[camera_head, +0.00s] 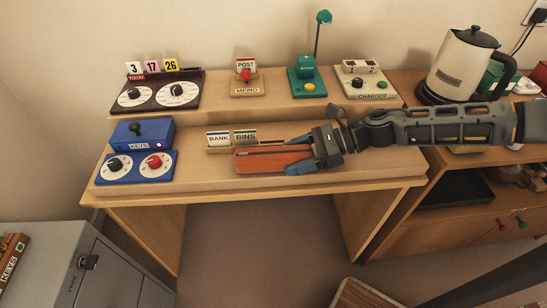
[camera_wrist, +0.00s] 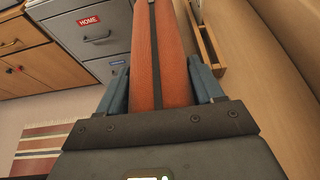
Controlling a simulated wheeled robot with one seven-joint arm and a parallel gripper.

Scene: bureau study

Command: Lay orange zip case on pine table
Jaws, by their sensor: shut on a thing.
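The orange zip case (camera_head: 262,161), with a dark zip strip along its length, is in my gripper (camera_head: 298,154). In the wrist view, the case (camera_wrist: 176,60) lies between the two blue fingers of my gripper (camera_wrist: 162,84), which are shut on it; its far end runs out of the picture. In the head view, the case points left over the front part of the light wood table (camera_head: 215,178), which I take as the pine table. Whether the case touches the top or hangs just above it, I cannot tell.
A card rack with BANK and BINS cards (camera_head: 232,140) stands close behind the case. A blue KEYS box (camera_head: 140,133) and a two-dial blue panel (camera_head: 134,166) are at the left. A kettle (camera_head: 462,65) stands right.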

